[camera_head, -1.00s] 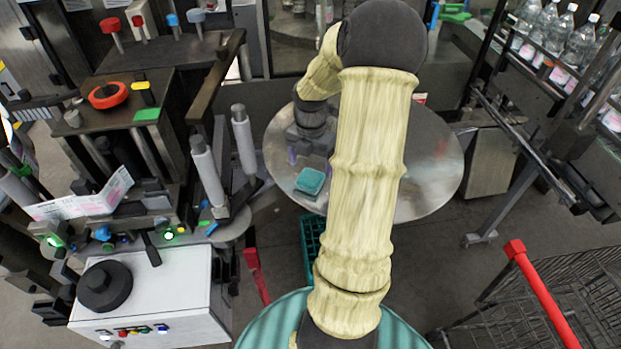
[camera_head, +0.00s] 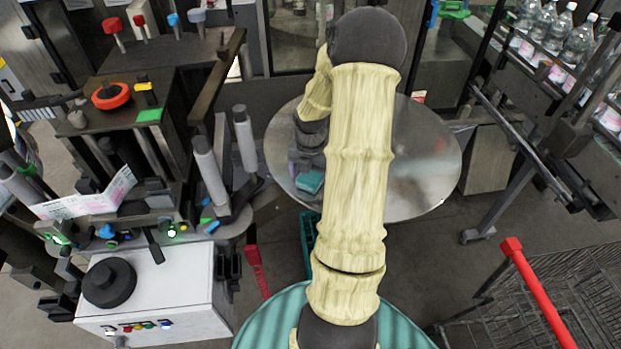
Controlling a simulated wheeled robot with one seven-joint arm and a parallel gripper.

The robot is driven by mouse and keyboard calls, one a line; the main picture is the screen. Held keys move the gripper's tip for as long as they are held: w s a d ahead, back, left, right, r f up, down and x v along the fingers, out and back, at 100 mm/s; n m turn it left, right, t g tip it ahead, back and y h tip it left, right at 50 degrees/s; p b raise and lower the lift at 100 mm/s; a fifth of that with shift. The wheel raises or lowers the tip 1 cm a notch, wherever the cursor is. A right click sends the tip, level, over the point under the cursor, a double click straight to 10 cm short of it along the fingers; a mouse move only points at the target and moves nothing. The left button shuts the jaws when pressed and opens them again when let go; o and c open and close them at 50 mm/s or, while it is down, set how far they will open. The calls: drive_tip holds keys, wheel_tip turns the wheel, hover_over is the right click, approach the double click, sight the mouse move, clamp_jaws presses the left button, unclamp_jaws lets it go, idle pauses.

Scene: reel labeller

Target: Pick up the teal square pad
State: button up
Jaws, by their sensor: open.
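The teal square pad (camera_head: 310,182) lies on the round metal table (camera_head: 425,165), near its left front edge. My arm covers part of the pad's right side. My gripper (camera_head: 306,167) points down over the table, just behind the pad in the picture. It is open with nothing seen between its fingers. The fingertips are small and partly dark, so I cannot tell whether they touch the pad or the table.
The labelling machine with two grey posts (camera_head: 207,170) stands left of the table. A teal crate (camera_head: 308,240) is below the table's front edge. A wire cart with a red handle (camera_head: 538,295) is at lower right. Bottles (camera_head: 580,42) stand on a rack at upper right.

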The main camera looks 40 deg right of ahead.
sight(311, 176)
drive_tip(key=shift+c, duration=0.5)
drive_tip(key=c, duration=1)
drive_tip(key=shift+o, duration=0.2)
wheel_tip(311, 176, up, 10)
drive_tip(key=shift+r+b, duration=0.1)
drive_tip(key=shift+b, duration=0.95)
